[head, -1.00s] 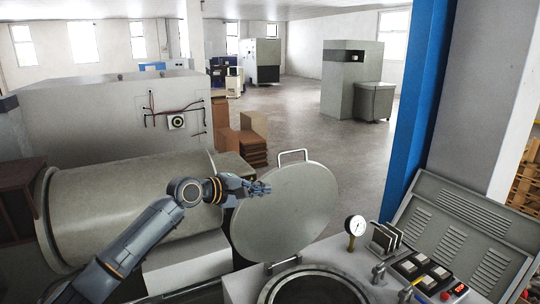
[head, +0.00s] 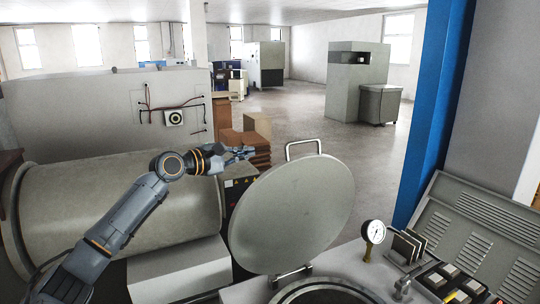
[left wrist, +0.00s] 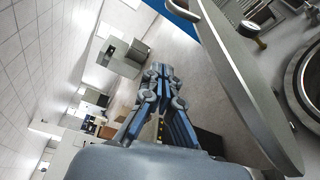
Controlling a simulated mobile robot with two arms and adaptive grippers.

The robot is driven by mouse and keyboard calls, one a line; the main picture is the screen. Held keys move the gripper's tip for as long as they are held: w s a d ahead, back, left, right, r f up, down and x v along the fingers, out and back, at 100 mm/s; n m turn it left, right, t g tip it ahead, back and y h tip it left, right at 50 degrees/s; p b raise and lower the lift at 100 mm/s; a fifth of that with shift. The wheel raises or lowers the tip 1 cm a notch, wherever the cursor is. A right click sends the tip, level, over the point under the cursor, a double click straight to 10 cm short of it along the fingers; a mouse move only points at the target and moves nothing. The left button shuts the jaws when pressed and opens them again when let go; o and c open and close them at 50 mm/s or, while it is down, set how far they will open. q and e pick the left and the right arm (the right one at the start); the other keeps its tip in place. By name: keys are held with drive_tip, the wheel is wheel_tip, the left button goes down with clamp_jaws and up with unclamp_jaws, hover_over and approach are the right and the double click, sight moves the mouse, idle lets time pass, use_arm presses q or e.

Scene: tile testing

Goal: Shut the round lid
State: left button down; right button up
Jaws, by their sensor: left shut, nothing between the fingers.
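The round lid (head: 292,214) is a grey metal disc standing raised and tilted on a hinge (head: 290,277) at the rim of the round opening (head: 330,294). A loop handle (head: 303,146) sticks up from its top edge. My left gripper (head: 250,153) is shut and empty, up and left of the lid, apart from it in the head view. In the left wrist view my gripper (left wrist: 162,72) points past the lid (left wrist: 232,72), which stands to its right; the opening (left wrist: 305,75) is at the far right. My right gripper is not in view.
A pressure gauge (head: 373,232), valves and a control panel (head: 455,285) stand right of the opening. A large horizontal cylinder (head: 110,210) lies at left under my arm. A blue pillar (head: 437,110) rises at right.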

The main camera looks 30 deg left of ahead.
use_arm(q)
drive_tip(key=r+p+x, duration=0.1)
drive_tip(key=p+x, duration=0.3)
drive_tip(key=x, duration=0.6)
drive_tip(key=s+d, duration=0.1)
drive_tip(key=d+p, duration=0.1)
drive_tip(key=s+d+p, duration=0.1)
drive_tip(key=shift+s+d+r, duration=0.25)
drive_tip(key=shift+s+r, duration=0.05)
drive_tip(key=shift+p, duration=0.3)
